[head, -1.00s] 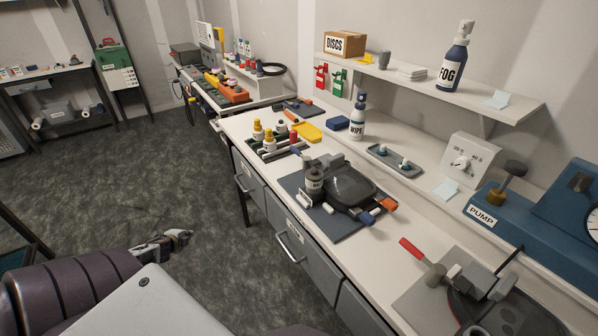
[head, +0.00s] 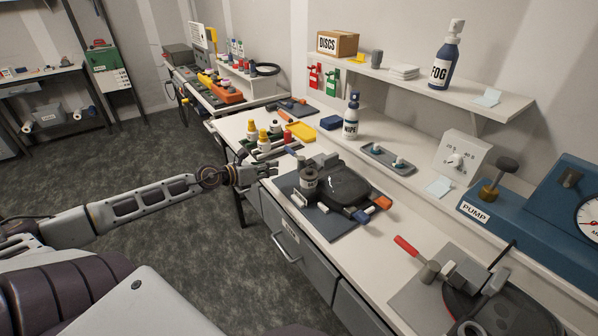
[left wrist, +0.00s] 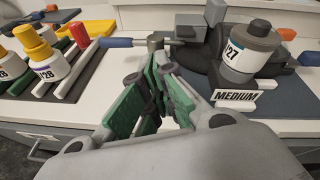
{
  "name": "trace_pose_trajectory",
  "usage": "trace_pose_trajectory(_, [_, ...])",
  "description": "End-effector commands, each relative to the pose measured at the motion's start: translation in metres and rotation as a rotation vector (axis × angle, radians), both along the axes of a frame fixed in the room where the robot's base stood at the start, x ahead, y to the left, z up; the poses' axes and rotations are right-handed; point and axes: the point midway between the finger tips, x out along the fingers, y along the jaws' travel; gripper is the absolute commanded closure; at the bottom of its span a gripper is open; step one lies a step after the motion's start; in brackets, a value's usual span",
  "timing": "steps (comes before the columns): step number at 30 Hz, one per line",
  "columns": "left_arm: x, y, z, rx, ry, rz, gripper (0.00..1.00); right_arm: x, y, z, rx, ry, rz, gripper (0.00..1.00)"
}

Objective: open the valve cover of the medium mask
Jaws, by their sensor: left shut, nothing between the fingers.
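The medium mask (head: 348,186) is a dark, rounded facepiece on a grey mat on the bench. A grey canister (head: 309,182) stands at its near left side. In the left wrist view the mask (left wrist: 206,62) is partly hidden behind the canister marked 27 (left wrist: 248,52), and a MEDIUM label (left wrist: 236,96) stands in front. I cannot make out the valve cover. My left gripper (head: 272,172) is shut and empty at the bench's front edge, left of the mask and apart from it. It also shows in the left wrist view (left wrist: 152,88). My right gripper is out of view.
A blue-handled tool (left wrist: 118,42) lies just beyond my left fingertips. Yellow-topped bottles (head: 263,137) stand in a rack to the left. A WIPE bottle (head: 351,118) and a small tray (head: 388,160) are behind the mask. A red-handled fixture (head: 407,246) is at right.

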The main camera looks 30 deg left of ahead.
Motion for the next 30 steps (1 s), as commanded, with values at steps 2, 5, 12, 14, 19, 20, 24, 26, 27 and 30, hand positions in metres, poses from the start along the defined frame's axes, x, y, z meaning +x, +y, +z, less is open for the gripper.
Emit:
trace_pose_trajectory(2, [-0.004, -0.017, 0.003, 0.111, -0.023, -0.074, 1.00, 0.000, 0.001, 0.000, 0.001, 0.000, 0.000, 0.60])
trace_pose_trajectory(5, [-0.007, -0.025, 0.000, 0.201, -0.037, -0.124, 1.00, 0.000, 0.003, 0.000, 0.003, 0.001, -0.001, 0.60])
trace_pose_trajectory(12, [-0.009, -0.026, -0.002, 0.264, -0.049, -0.153, 1.00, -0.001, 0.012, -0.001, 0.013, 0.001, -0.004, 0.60])
trace_pose_trajectory(14, [-0.009, -0.026, -0.002, 0.264, -0.048, -0.153, 1.00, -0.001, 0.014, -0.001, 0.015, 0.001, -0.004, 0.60])
trace_pose_trajectory(19, [-0.008, -0.026, -0.002, 0.261, -0.047, -0.151, 1.00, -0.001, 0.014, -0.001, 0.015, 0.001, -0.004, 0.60])
trace_pose_trajectory(20, [-0.008, -0.026, -0.003, 0.260, -0.047, -0.151, 1.00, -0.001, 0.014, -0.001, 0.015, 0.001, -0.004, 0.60])
trace_pose_trajectory(24, [-0.007, -0.026, -0.003, 0.260, -0.047, -0.151, 1.00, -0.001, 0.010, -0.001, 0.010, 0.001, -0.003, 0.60])
trace_pose_trajectory(26, [-0.007, -0.027, -0.004, 0.259, -0.046, -0.152, 1.00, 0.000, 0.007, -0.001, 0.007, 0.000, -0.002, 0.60])
trace_pose_trajectory(27, [-0.006, -0.027, -0.004, 0.259, -0.046, -0.152, 1.00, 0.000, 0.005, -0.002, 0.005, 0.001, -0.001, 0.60])
trace_pose_trajectory(30, [-0.003, -0.029, -0.005, 0.259, -0.047, -0.152, 1.00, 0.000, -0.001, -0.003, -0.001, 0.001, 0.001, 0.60])
